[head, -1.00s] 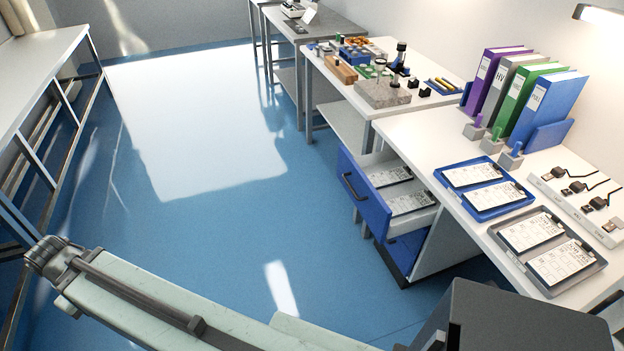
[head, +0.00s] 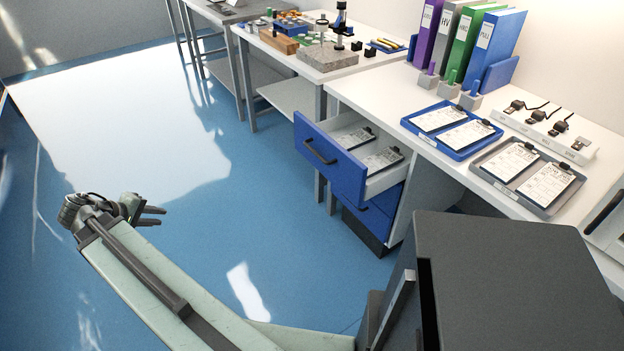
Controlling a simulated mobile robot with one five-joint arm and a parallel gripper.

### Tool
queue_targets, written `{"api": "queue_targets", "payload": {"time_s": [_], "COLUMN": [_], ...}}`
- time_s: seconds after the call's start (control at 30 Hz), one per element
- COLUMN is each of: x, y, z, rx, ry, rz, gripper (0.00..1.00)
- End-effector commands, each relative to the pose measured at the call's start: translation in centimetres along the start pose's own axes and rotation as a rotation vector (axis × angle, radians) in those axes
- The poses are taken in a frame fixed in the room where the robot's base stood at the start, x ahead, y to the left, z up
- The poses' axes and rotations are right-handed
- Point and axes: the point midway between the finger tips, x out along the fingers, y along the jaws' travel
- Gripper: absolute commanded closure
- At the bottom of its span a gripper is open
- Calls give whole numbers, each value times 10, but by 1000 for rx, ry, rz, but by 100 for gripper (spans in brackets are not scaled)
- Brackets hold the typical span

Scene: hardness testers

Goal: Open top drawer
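The top drawer (head: 334,172) has a blue front and a dark bar handle (head: 320,151). It stands pulled out from the white cabinet under the desk, and two clipboard-like items (head: 382,159) lie inside it. A lower blue drawer front (head: 372,222) is below it and looks closed. My gripper (head: 152,216) is at the left over the blue floor, well apart from the handle. Its two dark fingers are spread, with nothing between them.
The desk (head: 375,97) holds a blue tray (head: 462,153), a grey tray (head: 486,178), several binders (head: 497,42) and a USB strip (head: 543,128). A further workbench (head: 297,66) stands behind. The floor (head: 215,215) between my gripper and the drawer is clear.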

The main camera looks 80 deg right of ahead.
Motion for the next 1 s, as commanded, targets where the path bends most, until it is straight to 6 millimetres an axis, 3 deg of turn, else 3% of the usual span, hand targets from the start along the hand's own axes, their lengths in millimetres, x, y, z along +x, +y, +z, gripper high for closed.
{"api": "queue_targets", "payload": {"time_s": [0.03, 0.1, 0.2, 0.3, 0.4, 0.53, 0.77, 1.0], "x": [71, 128, 189, 225, 241, 245, 241, 257], "y": [25, 88, 170, 234, 276, 306, 321, 356], "z": [15, 41, 92, 146, 187, 217, 225, 240], "rx": [50, 98, 132, 128, 101, 69, 58, 59], "ry": [-39, -95, -193, -297, -383, -450, -468, -468], "rz": [119, 303, 557, 770, 924, 1033, 1063, 1062], "gripper": [78, 78, 78, 78, 78, 78, 78, 78]}}
